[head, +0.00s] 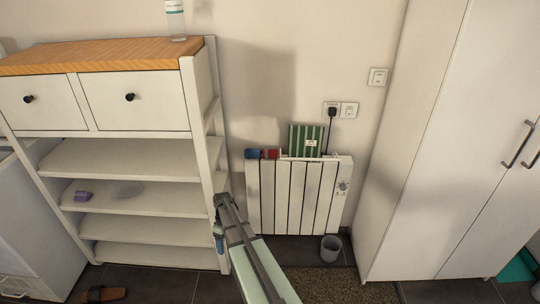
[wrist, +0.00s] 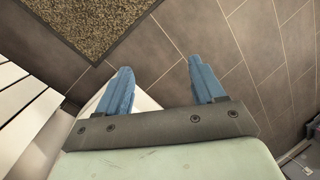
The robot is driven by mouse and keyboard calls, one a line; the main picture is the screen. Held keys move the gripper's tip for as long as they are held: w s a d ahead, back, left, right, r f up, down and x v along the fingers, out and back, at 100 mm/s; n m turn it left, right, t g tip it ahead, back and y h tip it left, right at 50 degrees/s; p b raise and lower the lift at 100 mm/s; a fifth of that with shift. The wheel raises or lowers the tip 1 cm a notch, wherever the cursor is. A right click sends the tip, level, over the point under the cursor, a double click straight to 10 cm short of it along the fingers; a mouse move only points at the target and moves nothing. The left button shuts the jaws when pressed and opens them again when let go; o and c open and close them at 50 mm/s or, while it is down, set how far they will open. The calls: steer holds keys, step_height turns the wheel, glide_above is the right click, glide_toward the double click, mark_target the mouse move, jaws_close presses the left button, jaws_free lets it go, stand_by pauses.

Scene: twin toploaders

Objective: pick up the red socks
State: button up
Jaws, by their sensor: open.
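A small folded red item (head: 271,153), which looks like the red socks, lies on top of the white radiator (head: 253,195) against the wall. A blue folded item (head: 252,153) sits just left of it. My gripper (wrist: 162,85) is open and empty in the wrist view, with its two blue fingers spread apart over the floor. In the head view, a blue finger (head: 219,240) shows below and left of the red item, near the shelf's right post. The red item is not in the wrist view.
A green striped box (head: 306,140) stands on the radiator, right of the red item. A shelf unit (head: 135,147) is close on the left. A tall white cabinet (head: 425,150) is on the right. A bin (head: 330,248) and mat (wrist: 85,22) are on the floor.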

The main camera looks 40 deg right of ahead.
steer(key=w+d+r+n+h, duration=0.2)
steer(key=w+d+r, duration=0.4)
steer(key=w+d, duration=0.3)
steer(key=w+d+r+n+h, duration=0.1)
steer(key=w+d+r, duration=0.5)
steer(key=d, duration=0.6)
steer(key=n+g+h, duration=0.1)
steer(key=n+h, duration=0.2)
steer(key=h, duration=0.1)
glide_toward(270, 151)
steer(key=x, duration=0.7)
steer(key=w+x, duration=0.1)
steer(key=x, duration=0.3)
steer(key=shift+d+f, duration=0.1)
steer(key=shift+d, duration=0.1)
steer(key=c, duration=1.1)
